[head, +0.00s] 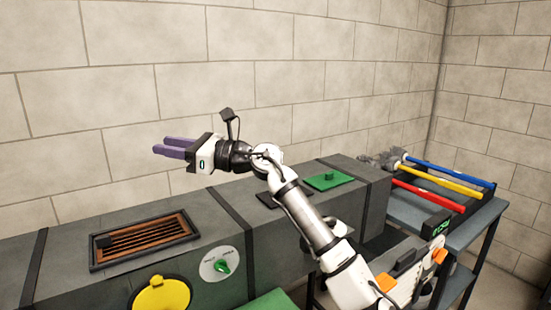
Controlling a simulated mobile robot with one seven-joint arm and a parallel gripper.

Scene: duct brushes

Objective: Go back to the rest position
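My gripper (161,144) is raised in front of the block wall, above the grey duct (262,245), and points left. Its two purple fingers stand apart with a gap between the tips, and nothing is held between them. My white and black arm reaches up to it from the lower right. Three brushes lie side by side at the right, with a blue handle (450,172), a yellow handle (440,180) and a red handle (428,195). Grey bristles show at the far end; my gripper is well away from them.
The brushes lie on a dark table (482,222). The air around my gripper is clear.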

